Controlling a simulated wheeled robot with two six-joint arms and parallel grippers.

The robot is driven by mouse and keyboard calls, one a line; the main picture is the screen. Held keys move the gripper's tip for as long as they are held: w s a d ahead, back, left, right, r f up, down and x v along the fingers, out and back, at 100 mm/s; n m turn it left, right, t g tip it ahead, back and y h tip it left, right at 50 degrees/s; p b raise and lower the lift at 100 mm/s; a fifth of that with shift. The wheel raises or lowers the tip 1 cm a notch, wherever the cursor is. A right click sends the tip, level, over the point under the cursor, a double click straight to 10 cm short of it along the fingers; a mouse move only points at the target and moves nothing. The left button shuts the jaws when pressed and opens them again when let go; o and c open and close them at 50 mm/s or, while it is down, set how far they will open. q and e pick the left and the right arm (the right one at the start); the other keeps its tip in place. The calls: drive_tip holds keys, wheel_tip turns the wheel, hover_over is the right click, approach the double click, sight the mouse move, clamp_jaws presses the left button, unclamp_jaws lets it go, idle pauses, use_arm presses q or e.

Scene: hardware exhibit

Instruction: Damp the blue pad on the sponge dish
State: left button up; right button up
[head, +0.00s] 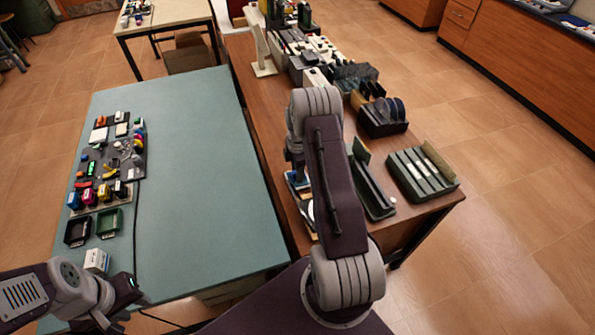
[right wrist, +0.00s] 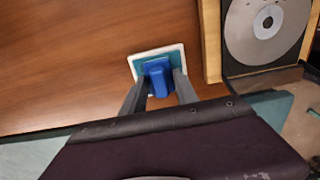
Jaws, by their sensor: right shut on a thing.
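In the right wrist view, my right gripper (right wrist: 160,88) is shut on the blue pad (right wrist: 158,78), one grey finger on each side of its raised grip. The pad is directly over the sponge dish (right wrist: 141,58), a white-rimmed square with a teal sponge inside. The pad covers much of the sponge; I cannot tell whether it touches or presses into it. In the head view, the dish (head: 292,183) shows only partly beside my right arm, which hides most of that spot. My left gripper (head: 122,302) is low at the left over the teal table's near edge; its fingers are unclear.
A wooden-edged case with a silver disc (right wrist: 265,25) stands right of the dish. In the head view, a green slotted rack (head: 420,173) stands on the brown table to the right. The teal table (head: 195,180) holds small parts at its left; its middle is clear except for a cable.

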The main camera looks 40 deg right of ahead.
idle(0.5)
wheel_tip(320, 180, up, 7)
drive_tip(key=p, duration=0.5)
drive_tip(key=shift+p, duration=0.3)
idle(0.4)
